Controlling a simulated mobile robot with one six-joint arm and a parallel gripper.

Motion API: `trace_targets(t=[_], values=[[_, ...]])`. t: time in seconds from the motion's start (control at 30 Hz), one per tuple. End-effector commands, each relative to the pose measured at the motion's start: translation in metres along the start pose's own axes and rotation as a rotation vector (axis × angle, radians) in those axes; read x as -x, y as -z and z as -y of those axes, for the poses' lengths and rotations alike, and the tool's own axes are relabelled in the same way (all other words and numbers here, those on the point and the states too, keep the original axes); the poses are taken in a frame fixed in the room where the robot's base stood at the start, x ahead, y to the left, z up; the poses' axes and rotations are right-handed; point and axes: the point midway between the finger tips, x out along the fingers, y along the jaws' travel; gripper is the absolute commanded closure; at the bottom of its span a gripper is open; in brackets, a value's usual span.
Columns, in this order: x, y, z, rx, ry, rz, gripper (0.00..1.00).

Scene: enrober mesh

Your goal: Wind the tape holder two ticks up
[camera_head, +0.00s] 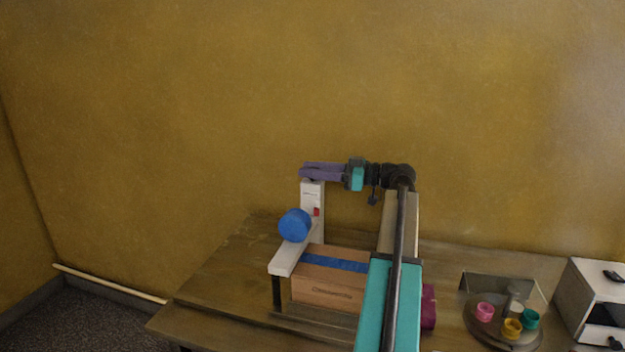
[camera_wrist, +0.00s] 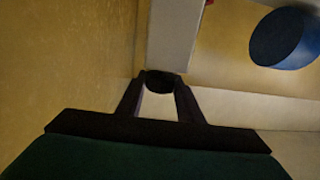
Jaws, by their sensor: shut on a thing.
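The tape holder is a white post (camera_head: 312,192) with small markings and a red pointer (camera_head: 316,212). A blue tape roll (camera_head: 295,225) sits on its left side, above a pale ledge (camera_head: 288,261). My gripper (camera_head: 304,172) reaches in from the right at the top of the post. In the wrist view, my gripper (camera_wrist: 160,86) is shut on a black round knob (camera_wrist: 160,80) at the post's end. The blue roll (camera_wrist: 284,38) shows at upper right there. The head view hides most of the knob, and the markings are too small to read.
A brown carton (camera_head: 325,294) with a blue tape strip lies below the roll on the wooden table (camera_head: 215,290). A magenta item (camera_head: 429,306) is partly behind my arm. A round tray (camera_head: 490,333) with several colored rings and a white machine (camera_head: 590,300) stand right. The left tabletop is clear.

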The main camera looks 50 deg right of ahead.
Motion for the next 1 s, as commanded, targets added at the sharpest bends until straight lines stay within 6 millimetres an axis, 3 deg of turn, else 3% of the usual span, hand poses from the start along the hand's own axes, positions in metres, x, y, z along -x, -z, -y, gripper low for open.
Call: trace_targets(t=[0.4, 0.97, 1.0], values=[[0.0000, -0.0007, -0.0020, 0.000, 0.132, -0.001, 0.89], [-0.0001, 0.0006, -0.0004, 0.000, 0.153, -0.001, 0.89], [-0.0001, 0.0006, -0.0004, -0.001, 0.153, -0.001, 0.62]])
